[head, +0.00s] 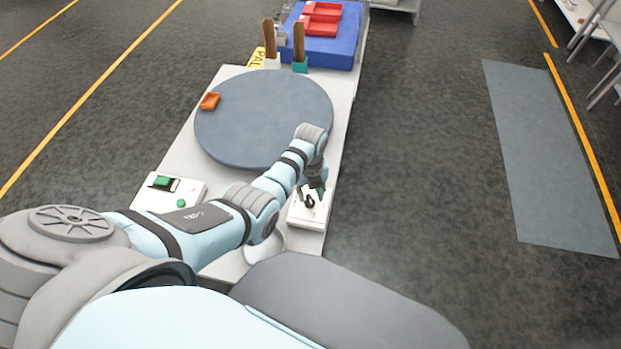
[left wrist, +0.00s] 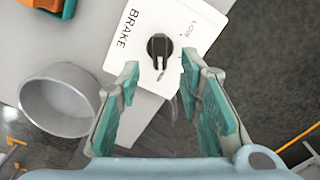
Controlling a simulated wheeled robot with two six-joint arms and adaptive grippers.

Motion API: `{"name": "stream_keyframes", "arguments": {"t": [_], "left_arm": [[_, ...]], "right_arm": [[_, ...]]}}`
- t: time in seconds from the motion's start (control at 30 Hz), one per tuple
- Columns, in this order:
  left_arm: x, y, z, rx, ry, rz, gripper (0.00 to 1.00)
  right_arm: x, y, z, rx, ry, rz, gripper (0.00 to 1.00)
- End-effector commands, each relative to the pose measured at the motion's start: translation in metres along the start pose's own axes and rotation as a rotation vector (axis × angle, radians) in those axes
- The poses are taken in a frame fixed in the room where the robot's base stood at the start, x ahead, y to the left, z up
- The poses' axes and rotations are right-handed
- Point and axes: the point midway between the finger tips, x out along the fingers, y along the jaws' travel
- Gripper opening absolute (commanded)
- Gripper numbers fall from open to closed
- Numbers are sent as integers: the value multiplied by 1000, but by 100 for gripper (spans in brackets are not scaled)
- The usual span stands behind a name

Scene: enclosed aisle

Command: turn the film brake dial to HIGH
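The film brake dial is a small black knob on a white plate; it shows in the left wrist view (left wrist: 159,46) and in the head view (head: 309,202). The white plate (left wrist: 112,62) carries the word BRAKE and the label LOW at the upper right of the knob; another mark below the knob is too small to read. My left gripper (head: 312,191) hangs over the plate. In the left wrist view its teal-padded fingers (left wrist: 160,78) are spread, one on each side below the knob, with nothing between them. I cannot tell touching. My right gripper is out of view.
A round grey-blue turntable (head: 262,115) with an orange piece (head: 209,101) lies beyond. A control box (head: 168,192) with green buttons is to the left. A grey cylindrical part (left wrist: 62,100) stands near the plate. A blue block (head: 325,42) with red trays is at the back.

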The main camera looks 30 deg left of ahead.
Motion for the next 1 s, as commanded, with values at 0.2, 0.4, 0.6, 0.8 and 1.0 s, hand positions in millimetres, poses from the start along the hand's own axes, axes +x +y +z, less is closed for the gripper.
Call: {"name": "stream_keyframes", "arguments": {"t": [0.2, 0.4, 0.6, 0.8, 1.0], "left_arm": [[-60, -1, 1, 0, -5, -4, 33], [-83, 0, 0, 0, -2, -1, 33], [-84, 0, 0, 0, -1, -1, 33], [-84, 0, 0, 0, -1, -1, 33], [-84, 0, 0, 0, -1, -1, 33]], "right_arm": [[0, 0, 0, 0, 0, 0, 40], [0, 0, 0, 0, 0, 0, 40], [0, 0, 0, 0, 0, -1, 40], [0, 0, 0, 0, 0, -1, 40], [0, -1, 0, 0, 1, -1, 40]]}}
